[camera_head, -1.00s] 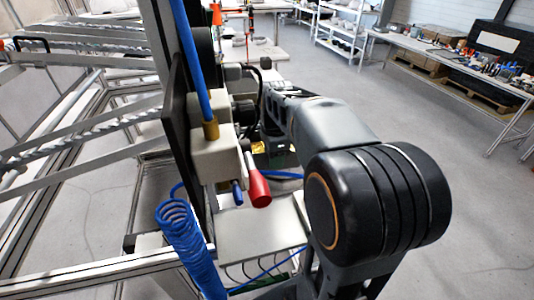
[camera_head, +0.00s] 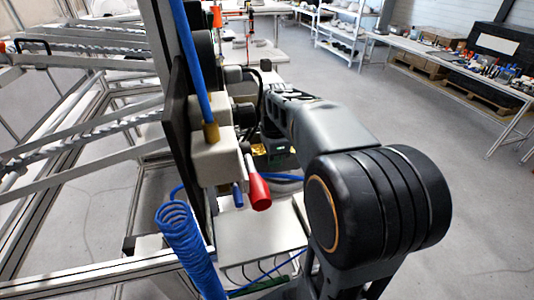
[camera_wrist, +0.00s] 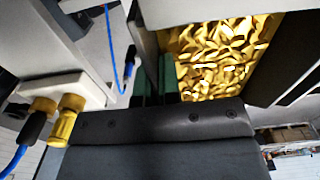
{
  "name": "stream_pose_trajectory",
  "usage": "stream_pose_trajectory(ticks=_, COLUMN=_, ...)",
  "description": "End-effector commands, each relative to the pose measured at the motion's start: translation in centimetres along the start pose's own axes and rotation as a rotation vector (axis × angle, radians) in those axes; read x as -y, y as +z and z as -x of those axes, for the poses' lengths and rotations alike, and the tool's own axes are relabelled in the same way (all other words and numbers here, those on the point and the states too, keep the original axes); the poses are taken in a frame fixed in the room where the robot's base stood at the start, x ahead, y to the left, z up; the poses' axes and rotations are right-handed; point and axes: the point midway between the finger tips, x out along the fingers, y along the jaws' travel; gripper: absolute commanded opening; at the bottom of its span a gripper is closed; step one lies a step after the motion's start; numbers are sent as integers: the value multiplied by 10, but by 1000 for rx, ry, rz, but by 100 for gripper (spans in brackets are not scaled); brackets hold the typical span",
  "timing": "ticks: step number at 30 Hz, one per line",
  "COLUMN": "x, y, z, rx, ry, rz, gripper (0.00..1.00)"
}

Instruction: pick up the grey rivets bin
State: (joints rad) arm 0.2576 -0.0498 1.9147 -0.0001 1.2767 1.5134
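A bin with gold, crinkled contents (camera_wrist: 215,55) fills the upper right of the wrist view. I take it for the rivets bin; no label is readable. Its pale grey wall (camera_wrist: 148,38) runs down toward my gripper (camera_wrist: 155,82). The two green fingers are close together, one on each side of the wall's lower end. Whether they press on it or leave a gap cannot be made out. In the head view only a small yellow patch (camera_head: 258,150) of the contents shows beyond the valve block; my arm and fixtures hide the rest.
A pale valve block (camera_head: 213,160) with a red lever (camera_head: 258,192) and a coiled blue hose (camera_head: 187,240) stands close left of my arm. A metal frame fills the left. Open floor (camera_head: 440,170) lies to the right, before a long workbench (camera_head: 455,65).

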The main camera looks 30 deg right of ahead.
Motion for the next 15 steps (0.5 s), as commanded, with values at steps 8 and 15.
stream_pose_trajectory(ticks=8, x=0, y=0, z=9, rx=0, ry=-1, rz=0, gripper=0)
stream_pose_trajectory(ticks=15, x=0, y=0, z=19, rx=0, ry=-1, rz=0, gripper=0)
